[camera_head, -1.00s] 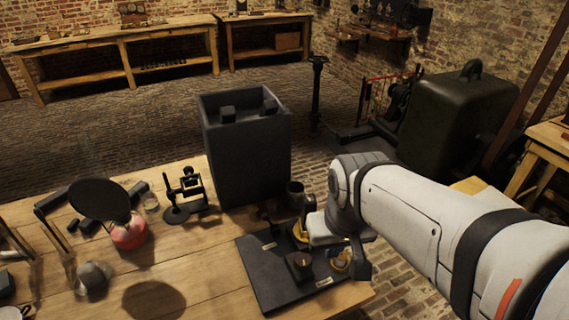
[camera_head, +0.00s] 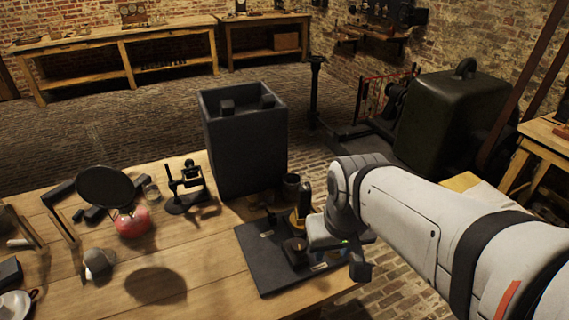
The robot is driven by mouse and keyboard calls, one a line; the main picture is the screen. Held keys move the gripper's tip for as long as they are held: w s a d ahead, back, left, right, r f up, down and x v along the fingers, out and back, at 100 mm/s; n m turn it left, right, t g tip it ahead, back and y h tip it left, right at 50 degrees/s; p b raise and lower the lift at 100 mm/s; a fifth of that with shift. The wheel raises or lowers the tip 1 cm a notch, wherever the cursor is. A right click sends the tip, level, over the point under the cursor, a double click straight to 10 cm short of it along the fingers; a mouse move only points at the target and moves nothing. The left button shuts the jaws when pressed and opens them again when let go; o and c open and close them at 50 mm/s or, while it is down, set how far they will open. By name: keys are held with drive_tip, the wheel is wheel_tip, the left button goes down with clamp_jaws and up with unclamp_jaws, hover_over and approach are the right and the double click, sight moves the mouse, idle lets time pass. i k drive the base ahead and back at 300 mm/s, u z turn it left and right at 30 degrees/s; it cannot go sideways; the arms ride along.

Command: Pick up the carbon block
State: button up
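Several dark blocks that could be the carbon block lie on the wooden table, among them a small dark block (camera_head: 95,214) at the left and a dark block (camera_head: 10,271) at the left picture edge. I cannot tell which one is the carbon block. My gripper (camera_head: 358,268) is at the right end of the table, beside a black board (camera_head: 262,272) with small fittings. It is far to the right of those blocks. Its fingers are small, dark and partly hidden by my wrist, so their opening is unclear.
A tall dark square jar (camera_head: 243,150) stands at the table's back edge. A black instrument stand (camera_head: 186,190), a red round object (camera_head: 132,222) under a dark disc (camera_head: 104,187), and a grey object (camera_head: 98,263) stand left. The table's middle front is mostly clear.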

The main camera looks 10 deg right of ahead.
sight(305, 187)
drive_tip(key=k, duration=0.4)
drive_tip(key=u, duration=2.95)
drive_tip(key=k, duration=1.15)
drive_tip(key=z, duration=2)
drive_tip(key=i, duration=1)
drive_tip(key=z, duration=0.05)
